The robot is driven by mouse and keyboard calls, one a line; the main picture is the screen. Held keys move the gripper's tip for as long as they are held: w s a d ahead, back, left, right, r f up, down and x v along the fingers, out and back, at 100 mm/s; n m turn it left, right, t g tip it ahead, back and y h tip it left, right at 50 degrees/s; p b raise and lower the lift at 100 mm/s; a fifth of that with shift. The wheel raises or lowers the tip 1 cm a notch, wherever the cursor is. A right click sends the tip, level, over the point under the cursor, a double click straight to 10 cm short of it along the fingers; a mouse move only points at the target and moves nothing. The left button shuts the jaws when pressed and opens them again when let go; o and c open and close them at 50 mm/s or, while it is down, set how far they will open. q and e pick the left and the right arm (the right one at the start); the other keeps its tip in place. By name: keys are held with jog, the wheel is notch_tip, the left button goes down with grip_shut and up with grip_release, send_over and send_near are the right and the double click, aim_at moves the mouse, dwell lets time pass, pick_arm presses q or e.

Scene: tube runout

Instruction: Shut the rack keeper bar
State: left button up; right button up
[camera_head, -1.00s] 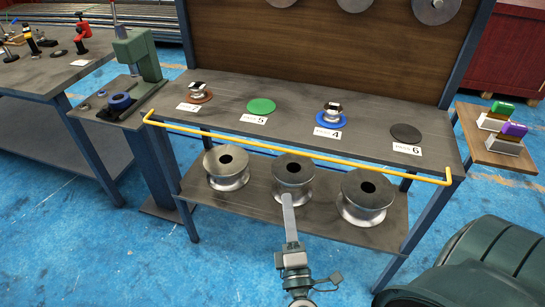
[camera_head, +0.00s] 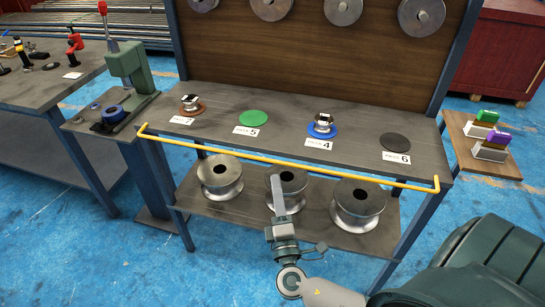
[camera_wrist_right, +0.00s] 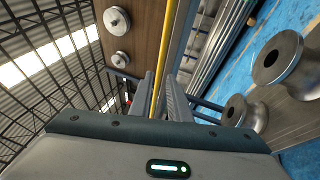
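The yellow keeper bar (camera_head: 285,162) runs along the front edge of the rack's upper shelf, with a bent end at each side. My right gripper (camera_head: 276,180) is in front of the rack, with its fingertips just below the middle of the bar in the head view. In the right wrist view, the two fingers (camera_wrist_right: 161,88) stand apart, and the yellow bar (camera_wrist_right: 168,45) shows in the gap between them. I cannot tell whether the fingers touch the bar. My left gripper is not in view.
The upper shelf (camera_head: 215,105) carries several coloured discs and two small metal pieces. Metal spools (camera_head: 220,178) stand on the lower shelf (camera_head: 325,225), close behind my right gripper. A green press (camera_head: 132,68) stands at the left and a small side shelf (camera_head: 460,135) at the right.

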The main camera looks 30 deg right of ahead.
aim_at(273, 161)
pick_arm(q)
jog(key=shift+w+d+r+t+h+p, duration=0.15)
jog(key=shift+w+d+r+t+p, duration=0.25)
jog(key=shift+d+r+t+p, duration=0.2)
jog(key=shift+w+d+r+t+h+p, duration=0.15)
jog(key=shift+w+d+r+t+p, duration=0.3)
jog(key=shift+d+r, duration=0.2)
pick_arm(e)
jog(key=x, duration=0.8)
jog(key=shift+w+d+r, duration=0.15)
jog(key=shift+w, duration=0.15)
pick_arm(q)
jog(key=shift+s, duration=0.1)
pick_arm(e)
grip_shut()
